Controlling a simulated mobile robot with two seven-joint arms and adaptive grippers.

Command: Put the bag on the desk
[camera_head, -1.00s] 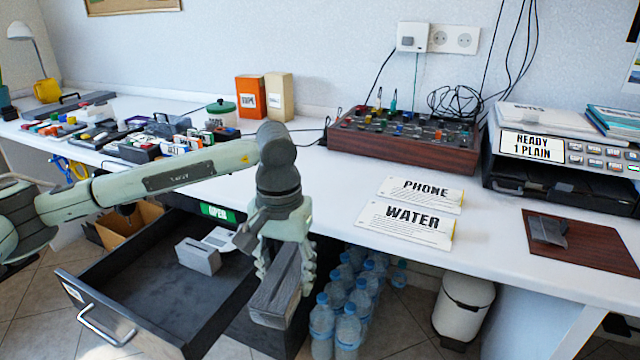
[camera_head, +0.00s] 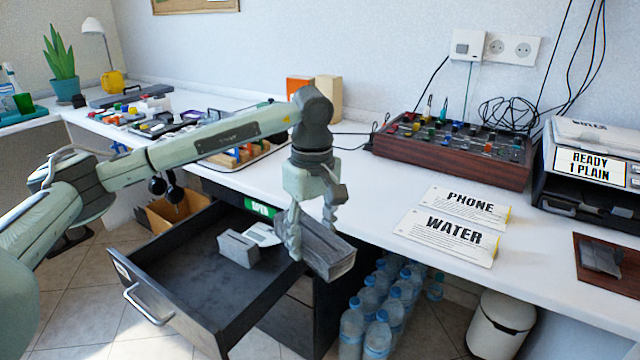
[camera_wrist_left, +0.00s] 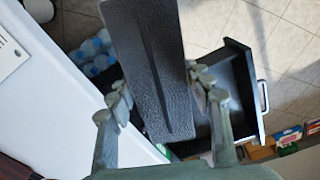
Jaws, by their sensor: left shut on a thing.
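My left gripper (camera_head: 311,236) is shut on the bag (camera_head: 328,254), a dark grey, flat, oblong thing. It holds the bag in front of the white desk's (camera_head: 365,205) front edge, by the right side of the open drawer. In the left wrist view the bag (camera_wrist_left: 150,60) sits between the two fingers, textured and with a long crease; the desk (camera_wrist_left: 60,110) is on the left. My right gripper is not in view.
The open drawer (camera_head: 190,285) holds a small light box (camera_head: 238,249). WATER (camera_head: 445,238) and PHONE (camera_head: 466,204) cards lie on the desk before a wooden control box (camera_head: 455,155). Bottles (camera_head: 378,335) and a white bin (camera_head: 500,325) stand below. Bare desk lies left of the cards.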

